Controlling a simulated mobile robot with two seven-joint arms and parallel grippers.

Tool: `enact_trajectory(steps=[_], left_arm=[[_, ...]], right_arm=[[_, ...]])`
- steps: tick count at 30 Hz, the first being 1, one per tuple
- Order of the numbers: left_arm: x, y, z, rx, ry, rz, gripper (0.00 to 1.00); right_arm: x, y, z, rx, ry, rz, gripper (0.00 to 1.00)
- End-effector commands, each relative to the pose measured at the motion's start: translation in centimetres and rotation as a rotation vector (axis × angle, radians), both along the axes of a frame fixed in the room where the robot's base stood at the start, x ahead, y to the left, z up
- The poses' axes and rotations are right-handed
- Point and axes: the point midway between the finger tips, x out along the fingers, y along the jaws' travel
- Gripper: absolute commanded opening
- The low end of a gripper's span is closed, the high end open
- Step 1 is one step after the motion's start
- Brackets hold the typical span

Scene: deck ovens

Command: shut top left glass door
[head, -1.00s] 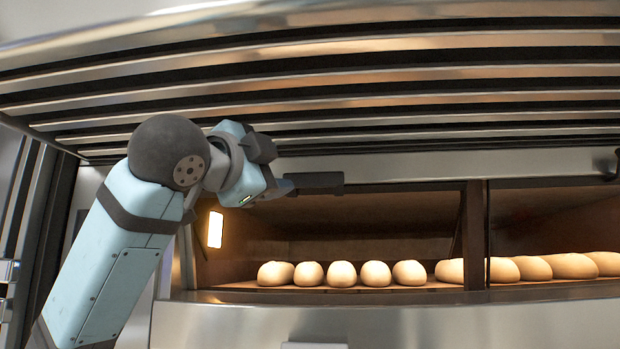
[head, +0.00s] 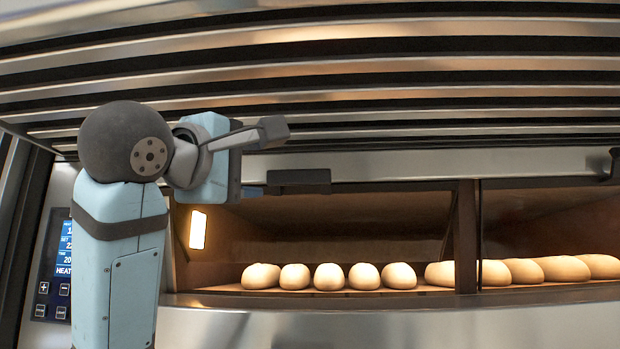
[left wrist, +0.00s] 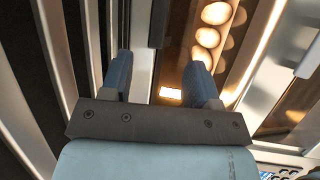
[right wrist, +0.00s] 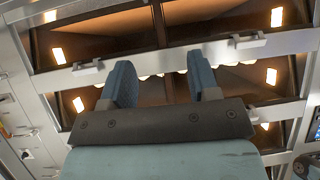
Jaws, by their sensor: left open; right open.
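The top left oven opening shows in the head view, with several pale loaves (head: 329,277) on its floor. I cannot make out the glass pane of the left door. A dark handle bar (head: 298,181) sits at the opening's upper edge. My left gripper (head: 266,160) is open and empty, pointing right, at the left end of this bar; I cannot tell whether they touch. In the left wrist view the open fingers (left wrist: 163,75) have loaves (left wrist: 207,37) beyond the right one. My right gripper (right wrist: 161,80) is open and empty in the right wrist view, facing oven windows.
Metal hood slats (head: 330,85) hang above the opening. A divider post (head: 467,235) separates it from the right opening, which also holds loaves. A control panel (head: 55,265) is at the left. Silver handles (right wrist: 240,46) show in the right wrist view.

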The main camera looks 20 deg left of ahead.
Motion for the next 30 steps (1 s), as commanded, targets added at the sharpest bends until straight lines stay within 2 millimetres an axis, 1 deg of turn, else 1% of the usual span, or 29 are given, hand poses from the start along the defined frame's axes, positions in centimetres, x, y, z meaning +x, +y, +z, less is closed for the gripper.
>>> enact_trajectory(steps=[4, 7, 15, 21, 25, 30], left_arm=[[0.6, 0.0, 0.2, -0.031, 0.008, -0.002, 0.55], [1.9, -0.3, 0.6, -0.029, 0.009, -0.001, 0.55], [7.5, -1.3, 1.7, -0.027, 0.01, 0.0, 0.55], [11.1, -2.1, 2.2, -0.026, 0.008, -0.001, 0.55], [12.5, -2.4, 2.4, -0.026, 0.007, 0.0, 0.55], [13.3, -2.6, 2.3, -0.028, 0.005, -0.002, 0.55]], right_arm=[[0.0, 0.0, 0.4, 0.0, 0.0, 0.0, 0.55], [0.0, 0.0, 1.0, -0.001, -0.001, 0.0, 0.55], [0.0, -0.4, 3.0, -0.009, -0.002, -0.006, 0.55], [-0.2, -0.6, 4.1, -0.01, -0.002, -0.012, 0.55], [-0.3, -0.8, 4.3, -0.003, 0.008, -0.026, 0.55], [-0.3, -0.6, 4.0, 0.014, 0.018, -0.047, 0.55]])
